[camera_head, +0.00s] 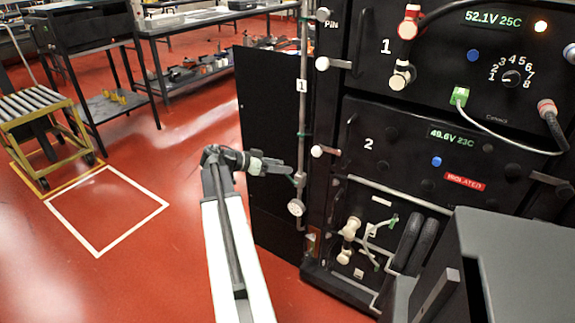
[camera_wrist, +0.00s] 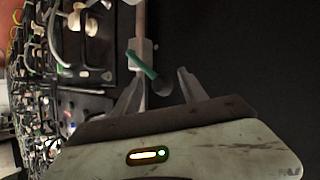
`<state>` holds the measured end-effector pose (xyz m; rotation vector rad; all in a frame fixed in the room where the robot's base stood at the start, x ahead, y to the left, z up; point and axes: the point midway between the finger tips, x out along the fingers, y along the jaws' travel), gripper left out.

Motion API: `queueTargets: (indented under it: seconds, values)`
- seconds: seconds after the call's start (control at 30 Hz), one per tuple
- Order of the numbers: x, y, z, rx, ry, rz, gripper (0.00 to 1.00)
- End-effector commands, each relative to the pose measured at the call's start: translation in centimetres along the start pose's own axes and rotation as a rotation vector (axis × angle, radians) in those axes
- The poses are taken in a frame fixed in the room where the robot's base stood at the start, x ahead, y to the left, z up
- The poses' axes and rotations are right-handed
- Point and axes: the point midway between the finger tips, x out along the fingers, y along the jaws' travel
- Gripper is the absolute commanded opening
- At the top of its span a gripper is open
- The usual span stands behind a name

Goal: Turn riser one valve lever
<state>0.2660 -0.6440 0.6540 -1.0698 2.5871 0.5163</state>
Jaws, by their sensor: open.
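Riser one (camera_head: 303,120) is a thin grey vertical pipe with a "1" tag, left of the black rack. Its valve lever (camera_head: 294,181) is a small green handle low on the pipe, partly hidden by my gripper (camera_head: 280,168). That end shows between the two fingers of my gripper (camera_wrist: 160,76), which are apart. I cannot tell whether either finger touches the lever.
A round white gauge (camera_head: 295,207) is just below the valve. The black rack (camera_head: 330,180) with cables and knobs stands to the right, and a dark panel (camera_head: 262,125) behind the pipe. Red floor (camera_head: 180,190) is open to the left. A roller cart (camera_head: 30,105) stands far left.

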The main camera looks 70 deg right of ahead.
Motion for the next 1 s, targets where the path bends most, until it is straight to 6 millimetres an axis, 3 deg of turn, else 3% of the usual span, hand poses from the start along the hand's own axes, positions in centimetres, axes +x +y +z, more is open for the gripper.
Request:
queueTargets:
  seconds: [0.03, 0.2, 0.53, 0.57, 0.67, 0.73, 0.77, 0.87, 0.9, 1.0]
  values:
    - [-1.4, 0.1, -0.4, -0.002, 0.0, -0.004, 0.5]
    - [-4.1, 0.0, -0.2, -0.001, -0.002, -0.005, 0.5]
    - [-4.8, -0.1, 0.1, 0.0, -0.002, -0.005, 0.5]
    - [-4.8, -0.1, 0.1, 0.0, -0.002, -0.005, 0.47]
    - [-5.7, -0.4, 0.9, -0.027, -0.018, -0.024, 0.19]
    - [-8.3, -1.2, 3.1, -0.107, -0.058, -0.078, 0.0]
    - [-10.1, -1.6, 4.7, -0.164, -0.085, -0.115, 0.0]
    - [-19.0, -2.7, 12.5, -0.456, -0.2, -0.307, 0.0]
    - [-23.4, -2.5, 16.2, -0.602, -0.244, -0.404, 0.0]
    - [-34.0, 0.1, 25.3, -0.979, -0.323, -0.661, 0.0]
